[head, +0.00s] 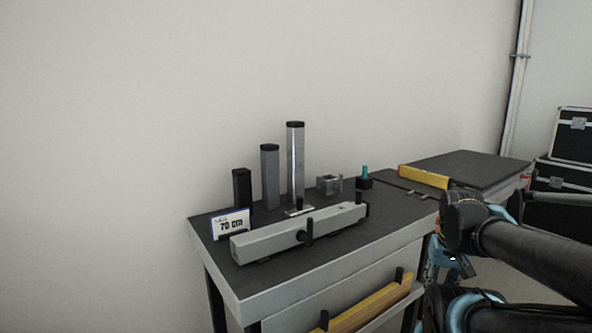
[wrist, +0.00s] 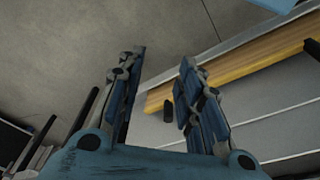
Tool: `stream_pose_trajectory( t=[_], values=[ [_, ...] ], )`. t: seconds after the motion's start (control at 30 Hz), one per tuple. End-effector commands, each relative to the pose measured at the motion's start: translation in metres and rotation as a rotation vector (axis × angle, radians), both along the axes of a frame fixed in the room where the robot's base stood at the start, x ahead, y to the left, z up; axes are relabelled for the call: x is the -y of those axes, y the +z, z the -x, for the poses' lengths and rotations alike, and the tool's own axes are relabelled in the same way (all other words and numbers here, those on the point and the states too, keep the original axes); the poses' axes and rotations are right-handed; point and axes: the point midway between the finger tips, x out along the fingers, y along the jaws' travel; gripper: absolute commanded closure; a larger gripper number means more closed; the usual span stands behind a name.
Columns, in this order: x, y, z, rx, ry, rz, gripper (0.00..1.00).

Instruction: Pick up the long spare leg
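Three upright legs stand on the dark-topped workbench (head: 375,228) in the head view. The tallest is a silver leg (head: 296,160) with a black cap and a flat foot. A medium grey leg (head: 270,176) and a short black leg (head: 242,189) stand to its left. A long grey square beam (head: 290,236) lies in front of them, with black pegs beside it. My gripper (wrist: 162,57) is open and empty in the wrist view, its fingers well apart. In the head view my arm is at the right, away from the legs.
A sign reading 70 cm (head: 231,224) stands at the left end. A metal bracket (head: 329,185), a teal-topped piece (head: 365,178) and a yellow level (head: 424,176) lie further right. A yellow beam (head: 372,308) lies below the top and also shows in the wrist view (wrist: 245,58). Black cases (head: 562,185) stand far right.

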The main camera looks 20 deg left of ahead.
Motion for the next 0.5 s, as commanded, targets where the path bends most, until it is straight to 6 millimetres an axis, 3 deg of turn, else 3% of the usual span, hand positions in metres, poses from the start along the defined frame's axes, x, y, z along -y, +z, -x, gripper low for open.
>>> stream_pose_trajectory(
  t=[0.23,0.4,0.5],
  values=[
    [0.000,0.000,0.000,0.000,0.000,0.000,0.67],
    [-0.007,0.007,0.003,0.027,-0.013,-0.027,0.30],
    [-0.024,0.014,-0.015,0.061,-0.050,-0.101,0.30]
  ],
)
